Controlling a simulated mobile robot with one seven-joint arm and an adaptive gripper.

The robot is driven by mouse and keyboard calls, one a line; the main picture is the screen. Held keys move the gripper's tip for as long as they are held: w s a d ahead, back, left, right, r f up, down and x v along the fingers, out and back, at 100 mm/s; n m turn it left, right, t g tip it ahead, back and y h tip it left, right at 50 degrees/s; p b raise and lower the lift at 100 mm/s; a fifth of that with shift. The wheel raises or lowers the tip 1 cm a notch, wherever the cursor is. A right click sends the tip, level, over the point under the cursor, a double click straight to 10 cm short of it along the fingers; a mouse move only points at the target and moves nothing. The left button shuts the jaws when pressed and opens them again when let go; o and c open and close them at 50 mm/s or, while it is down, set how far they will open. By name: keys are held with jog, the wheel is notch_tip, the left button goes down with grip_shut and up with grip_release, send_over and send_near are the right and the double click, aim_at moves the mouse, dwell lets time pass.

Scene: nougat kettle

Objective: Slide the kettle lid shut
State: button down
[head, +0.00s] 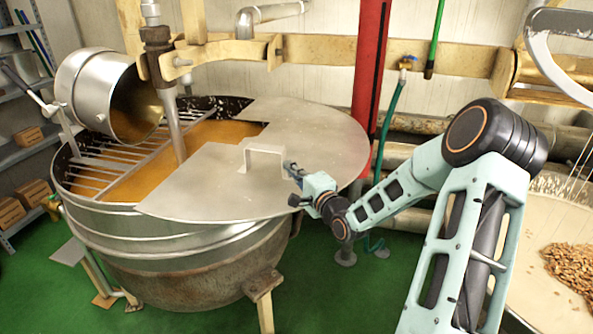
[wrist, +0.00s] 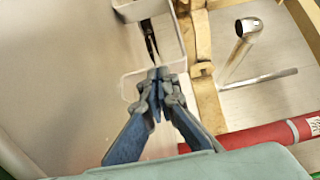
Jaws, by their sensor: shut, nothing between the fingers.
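The kettle (head: 180,262) is a large round metal vessel at left in the head view. Its flat grey lid (head: 200,190) covers the right part and overhangs the rim at right. The left part is open, showing orange contents (head: 135,180) and a bar grate (head: 92,178). A raised strap handle (head: 265,152) stands on the lid; part of it shows at the top of the wrist view (wrist: 148,8). My gripper (head: 292,172) is shut and empty, just right of the handle over the lid. In the wrist view its fingertips (wrist: 160,76) point toward the handle; contact is unclear.
A vertical stirrer shaft (head: 170,110) passes down through the lid's notch. A tilted metal pot (head: 95,95) hangs over the open side. A red post (head: 370,80) and wooden beam (head: 330,50) stand behind. A pan of nuts (head: 570,265) is at right.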

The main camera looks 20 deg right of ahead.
aim_at(214, 171)
jog(key=w+a+b, duration=0.3)
jog(key=w+a, duration=0.1)
jog(key=a, duration=0.3)
jog(key=w+a+b, duration=0.3)
jog(key=w+a, duration=0.2)
jog(key=a, duration=0.2)
jog(key=w+a+b, duration=0.3)
jog(key=w+a, duration=0.2)
jog(key=a, duration=0.1)
jog(key=shift+a, duration=0.4)
jog(key=shift+r, duration=0.1)
jog(key=shift+a+r, duration=0.1)
